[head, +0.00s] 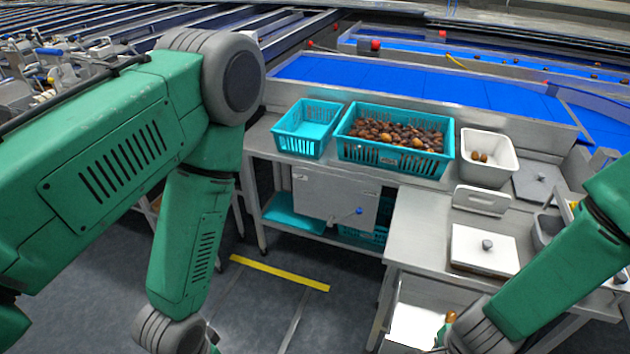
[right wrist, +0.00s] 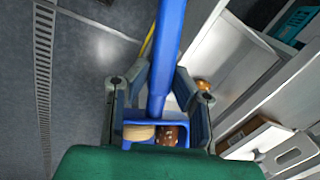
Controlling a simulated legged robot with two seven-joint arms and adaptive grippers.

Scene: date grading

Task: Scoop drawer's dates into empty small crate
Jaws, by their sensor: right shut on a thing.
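The small teal crate (head: 306,129) stands empty on the back bench, left of a large teal crate (head: 352,150) full of dates. A bright white panel (head: 412,326), perhaps the drawer, shows under the right-hand bench; its inside is hidden. A brown rounded thing (head: 450,317) is at its right; I cannot tell if it is a knob or a date. My right gripper (right wrist: 157,105) is shut on a blue long-barred tool (right wrist: 166,60), apparently the scoop. A tan disc and brown lumps show in its blue frame. My left gripper is out of view.
A white bin (head: 508,175) with a few dates stands right of the large crate. A handled plate (head: 482,200) and a knobbed white lid (head: 483,249) are on the right bench (head: 425,225). A blue conveyor (head: 420,84) runs behind. The floor (head: 265,315) has free room.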

